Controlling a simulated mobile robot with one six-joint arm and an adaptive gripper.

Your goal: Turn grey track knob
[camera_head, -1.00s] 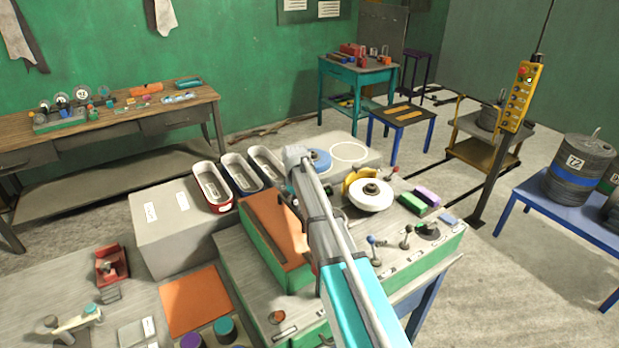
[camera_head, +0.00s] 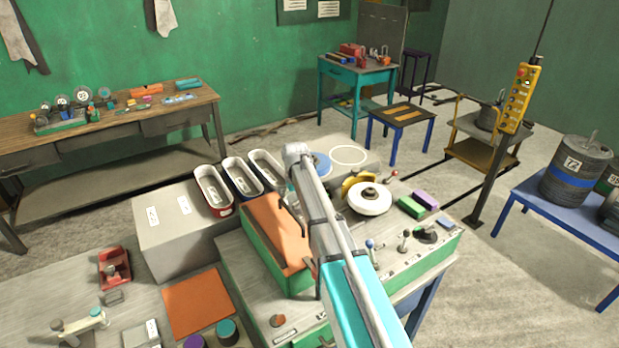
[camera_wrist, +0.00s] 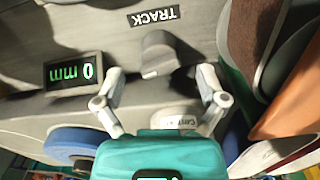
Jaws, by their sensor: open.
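In the wrist view, the grey track knob (camera_wrist: 158,52) stands out from a grey panel, next to a dark label (camera_wrist: 153,16) reading TRACK. My gripper (camera_wrist: 161,72) is open, with one finger on each side of the knob's near end. I cannot tell whether either finger touches the knob. In the head view my own arm reaches over the machine bench, and neither the knob nor the fingers can be made out there.
A green digital display (camera_wrist: 74,73) reads 0 mm left of the knob. A blue disc (camera_wrist: 75,142) lies lower left, and orange and dark parts crowd the right side. In the head view, an orange-topped block (camera_head: 272,230) and a white wheel (camera_head: 370,198) flank my arm.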

